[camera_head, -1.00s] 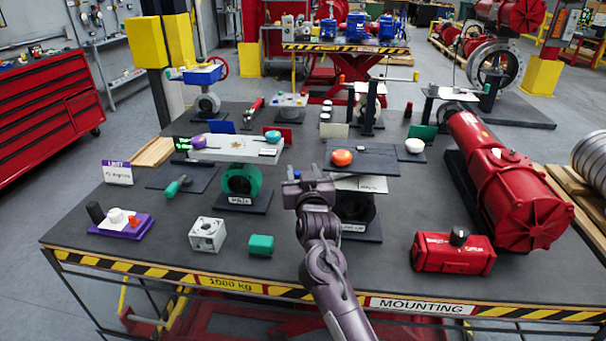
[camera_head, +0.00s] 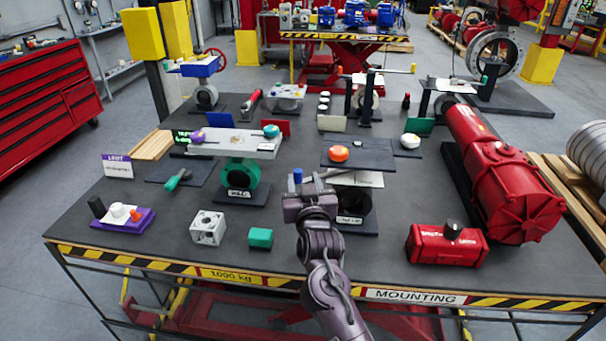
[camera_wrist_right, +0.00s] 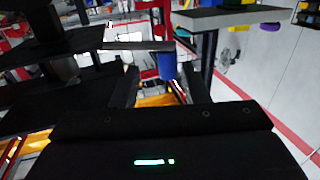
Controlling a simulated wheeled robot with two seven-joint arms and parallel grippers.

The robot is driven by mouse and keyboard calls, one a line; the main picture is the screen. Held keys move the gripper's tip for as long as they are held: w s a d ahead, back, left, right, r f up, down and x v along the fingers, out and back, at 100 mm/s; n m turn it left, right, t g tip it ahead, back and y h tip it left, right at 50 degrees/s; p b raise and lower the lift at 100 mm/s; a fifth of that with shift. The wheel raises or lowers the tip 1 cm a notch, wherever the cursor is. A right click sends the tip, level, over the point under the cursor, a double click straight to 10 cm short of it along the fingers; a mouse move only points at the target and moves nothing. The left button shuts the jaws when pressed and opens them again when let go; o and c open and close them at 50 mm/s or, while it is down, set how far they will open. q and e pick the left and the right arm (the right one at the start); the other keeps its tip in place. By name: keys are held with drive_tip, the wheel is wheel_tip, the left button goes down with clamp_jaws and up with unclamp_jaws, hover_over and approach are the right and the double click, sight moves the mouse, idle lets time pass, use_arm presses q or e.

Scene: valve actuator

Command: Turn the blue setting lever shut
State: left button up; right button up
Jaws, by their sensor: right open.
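A small blue upright piece (camera_head: 297,175), which looks like the setting lever's end, shows just past my right gripper. In the right wrist view the blue piece (camera_wrist_right: 166,66) stands in the gap between the two fingers, apart from both as far as I can see. My right gripper (camera_head: 305,181) is open, pointing away over the middle of the table, with its fingers (camera_wrist_right: 163,85) spread in the wrist view. The lever's arm and mount are mostly hidden behind the gripper. My left gripper is not in view.
A dark plate with an orange knob (camera_head: 338,154) is close right of the gripper, above a black valve body (camera_head: 354,208). A light plate with purple and teal knobs (camera_head: 235,143) on a green valve (camera_head: 241,178) is left. A red actuator (camera_head: 447,245) lies front right.

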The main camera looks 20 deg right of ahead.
drive_tip(key=shift+s+a+p, duration=0.2)
drive_tip(key=shift+s+p, duration=0.1)
drive_tip(key=shift+s, duration=0.55)
drive_tip(key=shift+s+a+p, duration=0.15)
drive_tip(key=shift+s+p, duration=0.15)
drive_tip(key=shift+s, duration=0.5)
